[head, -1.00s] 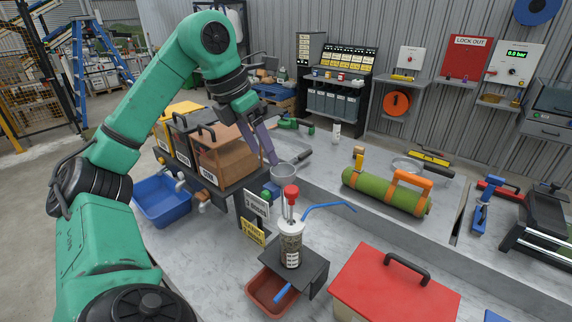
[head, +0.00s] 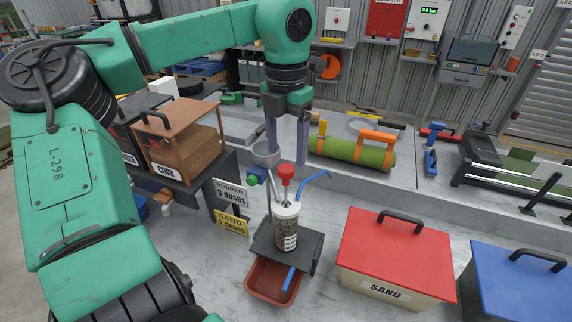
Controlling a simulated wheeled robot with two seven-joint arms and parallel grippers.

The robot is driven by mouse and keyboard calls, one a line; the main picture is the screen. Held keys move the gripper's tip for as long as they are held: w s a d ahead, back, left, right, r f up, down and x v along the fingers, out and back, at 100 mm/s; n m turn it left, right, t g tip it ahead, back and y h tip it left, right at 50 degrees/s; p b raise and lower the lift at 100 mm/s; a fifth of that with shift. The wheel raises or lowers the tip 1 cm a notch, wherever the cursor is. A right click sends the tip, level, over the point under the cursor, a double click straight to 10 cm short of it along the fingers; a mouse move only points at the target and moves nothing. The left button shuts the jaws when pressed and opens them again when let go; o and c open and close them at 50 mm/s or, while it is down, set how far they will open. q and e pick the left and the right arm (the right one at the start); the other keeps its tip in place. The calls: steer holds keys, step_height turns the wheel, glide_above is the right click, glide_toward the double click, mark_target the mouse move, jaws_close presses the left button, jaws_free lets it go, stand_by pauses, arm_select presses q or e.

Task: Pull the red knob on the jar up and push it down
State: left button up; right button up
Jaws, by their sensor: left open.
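The jar (head: 286,229) stands upright on a small black stand in the middle of the head view. It is clear, with dark grainy contents and a white top. The red knob (head: 286,171) sits above its top on a short rod. My right gripper is not in view.
A red-brown tray (head: 262,287) sits below the stand. The sand box with a red lid (head: 393,243) and a blue-lidded box (head: 518,278) stand at right. The cork hopper (head: 177,150) is at left. A metal cup (head: 266,153) is near my left fingers. A green roll (head: 352,151) lies behind.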

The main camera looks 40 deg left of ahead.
mark_target(287, 166)
arm_select(q)
step_height(287, 166, down, 5)
steer(key=shift+w+a+f+p, duration=0.1)
steer(key=shift+p, duration=0.4)
steer(key=shift+f, duration=0.2)
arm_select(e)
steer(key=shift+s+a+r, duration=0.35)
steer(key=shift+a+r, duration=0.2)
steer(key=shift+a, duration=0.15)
arm_select(q)
jaws_close()
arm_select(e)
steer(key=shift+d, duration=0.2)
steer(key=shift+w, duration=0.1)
